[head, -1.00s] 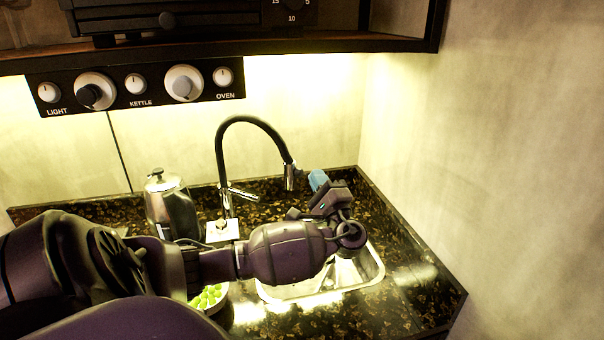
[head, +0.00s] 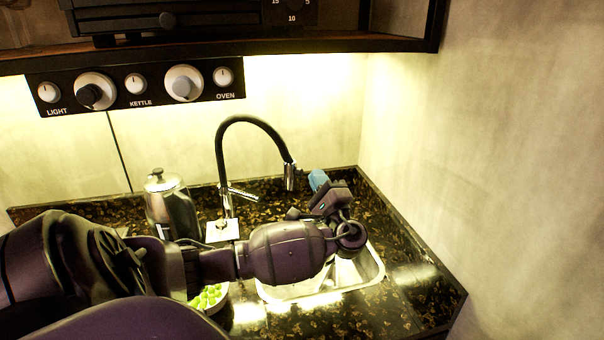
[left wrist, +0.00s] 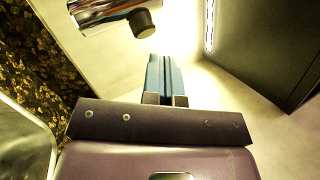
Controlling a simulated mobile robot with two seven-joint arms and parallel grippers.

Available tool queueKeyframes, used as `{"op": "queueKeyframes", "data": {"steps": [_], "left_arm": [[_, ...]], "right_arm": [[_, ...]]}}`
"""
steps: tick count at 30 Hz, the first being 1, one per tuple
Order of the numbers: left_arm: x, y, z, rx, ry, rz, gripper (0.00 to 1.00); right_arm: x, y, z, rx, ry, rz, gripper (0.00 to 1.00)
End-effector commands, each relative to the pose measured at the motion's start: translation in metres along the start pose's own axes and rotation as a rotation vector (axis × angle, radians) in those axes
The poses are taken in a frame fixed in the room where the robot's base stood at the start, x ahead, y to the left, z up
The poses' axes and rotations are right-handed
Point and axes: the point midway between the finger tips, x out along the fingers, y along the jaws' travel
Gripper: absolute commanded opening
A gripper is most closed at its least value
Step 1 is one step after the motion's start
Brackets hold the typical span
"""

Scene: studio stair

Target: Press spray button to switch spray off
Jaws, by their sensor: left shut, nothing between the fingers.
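The tap (head: 250,120) has an arched black hose that ends in a chrome spray head (head: 290,176) hanging over the sink (head: 372,262). In the left wrist view the spray head (left wrist: 100,12) is at the upper left, with a dark round piece (left wrist: 142,22) sticking out of it. I cannot make out whether this is the button. My left gripper (head: 318,179) is just right of the spray head, apart from it in the picture. Its blue fingers (left wrist: 165,78) are shut and empty. My right gripper is in neither view.
A metal kettle (head: 170,205) stands left of the tap. A bowl of green fruit (head: 210,297) is partly hidden by my left arm. A bare wall (head: 500,170) bounds the right side, and a dark shelf (head: 390,45) hangs above.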

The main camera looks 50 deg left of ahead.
Motion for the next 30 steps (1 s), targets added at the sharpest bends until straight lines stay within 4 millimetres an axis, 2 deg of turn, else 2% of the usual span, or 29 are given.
{"op": "queueKeyframes", "data": {"steps": [9,30], "left_arm": [[0.0012,0.0009,0.0009,0.0,0.0,0.0,0.0],[0.0064,0.0048,0.0047,0.0,0.0,0.0,0.0]], "right_arm": [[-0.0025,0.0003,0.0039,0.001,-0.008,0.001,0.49],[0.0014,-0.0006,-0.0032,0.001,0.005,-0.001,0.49]]}}
